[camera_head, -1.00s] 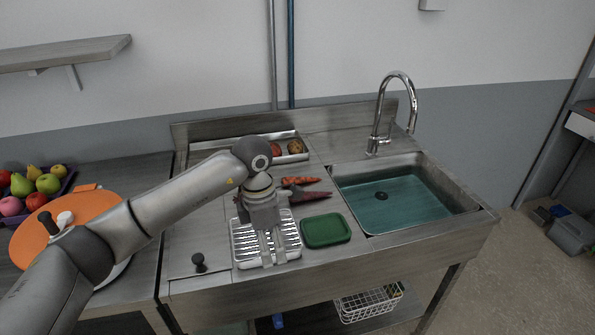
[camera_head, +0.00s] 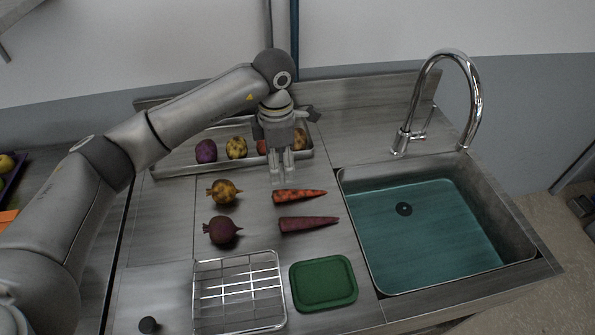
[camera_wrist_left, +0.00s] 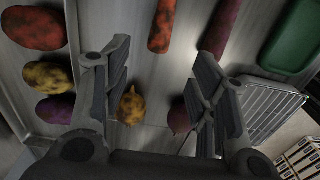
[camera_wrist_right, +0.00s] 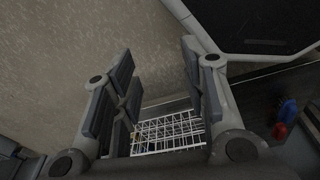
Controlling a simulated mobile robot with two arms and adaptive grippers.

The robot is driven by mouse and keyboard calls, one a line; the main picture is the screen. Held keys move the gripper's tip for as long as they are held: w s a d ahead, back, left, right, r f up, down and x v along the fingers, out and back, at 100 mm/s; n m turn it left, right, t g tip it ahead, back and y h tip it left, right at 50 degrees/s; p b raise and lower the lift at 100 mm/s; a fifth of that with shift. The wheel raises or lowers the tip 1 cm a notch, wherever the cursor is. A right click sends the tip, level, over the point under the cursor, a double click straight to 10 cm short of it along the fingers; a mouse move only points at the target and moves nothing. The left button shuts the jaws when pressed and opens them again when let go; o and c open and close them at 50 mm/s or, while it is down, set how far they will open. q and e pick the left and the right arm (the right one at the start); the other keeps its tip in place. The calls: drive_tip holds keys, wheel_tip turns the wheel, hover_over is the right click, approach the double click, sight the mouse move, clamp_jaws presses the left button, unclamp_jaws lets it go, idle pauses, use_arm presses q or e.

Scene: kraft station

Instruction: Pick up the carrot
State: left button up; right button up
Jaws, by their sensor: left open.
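An orange carrot (camera_head: 299,196) lies on the steel counter left of the sink. A dark purple carrot-like root (camera_head: 308,224) lies just in front of it. My left gripper (camera_head: 283,178) is open and empty, pointing down just behind and left of the orange carrot's thick end. In the left wrist view the orange carrot (camera_wrist_left: 162,26) lies at the top, ahead of and between the open fingers (camera_wrist_left: 160,85), and the purple root (camera_wrist_left: 222,28) is to its right. My right gripper (camera_wrist_right: 157,85) shows only in its own wrist view, open and empty, over the floor.
A yellow beet (camera_head: 224,191) and a dark red beet (camera_head: 222,229) lie left of the carrots. A tray (camera_head: 178,168) with several vegetables stands behind. A wire rack (camera_head: 238,292), green board (camera_head: 323,283) and sink (camera_head: 440,235) are nearby.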

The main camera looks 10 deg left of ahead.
use_arm(q)
drive_tip(key=p, duration=0.1)
hover_over(282, 191)
drive_tip(key=f, duration=0.4)
drive_tip(key=shift+s, duration=0.4)
drive_tip(key=shift+f+p, duration=0.3)
drive_tip(key=shift+f, duration=0.4)
drive_tip(key=f+p, duration=0.1)
drive_tip(key=f, duration=0.1)
drive_tip(key=f+p, duration=0.1)
drive_tip(key=f, duration=0.1)
drive_tip(key=shift+w+d+p, duration=0.1)
drive_tip(key=shift+w+p, duration=0.15)
drive_tip(key=shift+p, duration=0.05)
drive_tip(key=shift+f, duration=0.55)
drive_tip(key=c, duration=1.1)
drive_tip(key=shift+o, duration=0.2)
use_arm(e)
drive_tip(key=shift+g, duration=0.3)
drive_tip(key=s+r, duration=0.4)
